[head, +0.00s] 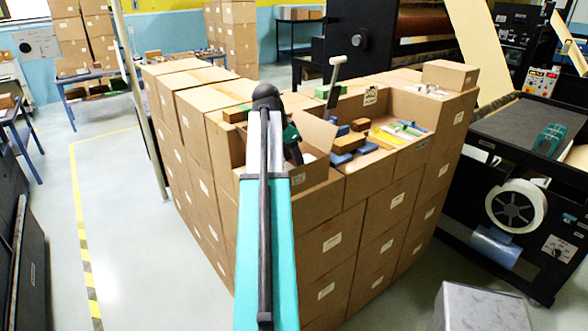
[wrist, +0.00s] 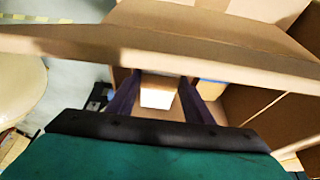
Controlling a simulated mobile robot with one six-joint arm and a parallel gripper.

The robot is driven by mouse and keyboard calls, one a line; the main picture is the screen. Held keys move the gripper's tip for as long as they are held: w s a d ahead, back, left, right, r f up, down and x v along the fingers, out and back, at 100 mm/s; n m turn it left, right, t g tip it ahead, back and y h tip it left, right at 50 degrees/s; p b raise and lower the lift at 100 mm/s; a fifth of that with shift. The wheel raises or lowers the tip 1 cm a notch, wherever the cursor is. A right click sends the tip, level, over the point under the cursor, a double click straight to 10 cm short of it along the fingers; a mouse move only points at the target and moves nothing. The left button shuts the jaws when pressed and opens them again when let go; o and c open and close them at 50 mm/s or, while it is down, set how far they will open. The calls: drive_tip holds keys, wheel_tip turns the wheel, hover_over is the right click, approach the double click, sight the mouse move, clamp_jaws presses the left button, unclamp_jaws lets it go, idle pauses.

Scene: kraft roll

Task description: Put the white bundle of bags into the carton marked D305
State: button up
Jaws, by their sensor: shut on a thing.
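My gripper (wrist: 158,84) is shut on a pale block, the white bundle of bags (wrist: 158,97), which sits between its two dark fingers in the wrist view. In the head view my gripper (head: 297,155) is low over an open carton (head: 312,180) at the near corner of the stack, partly behind my arm. A bit of white shows beside the fingers there. Cardboard walls surround the fingers in the wrist view, and a flap edge crosses in front of them. How deep the bundle is cannot be told. I cannot read D305 on any label.
A raised flap (head: 318,131) stands beside my gripper. Closed cartons (head: 195,85) fill the rest of the stack. A dark machine (head: 513,190) stands to the right; clear floor lies left.

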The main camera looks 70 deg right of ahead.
sight(292, 165)
drive_tip(key=shift+f+p, duration=0.6)
drive_tip(key=shift+f, duration=1.05)
drive_tip(key=shift+f, duration=0.15)
drive_tip(key=o, duration=0.9)
drive_tip(key=shift+b+v, duration=2.5)
drive_tip(key=shift+v, duration=3.3)
drive_tip(key=shift+a+r, duration=0.15)
drive_tip(key=shift+r, duration=0.2)
drive_tip(key=shift+s, duration=0.15)
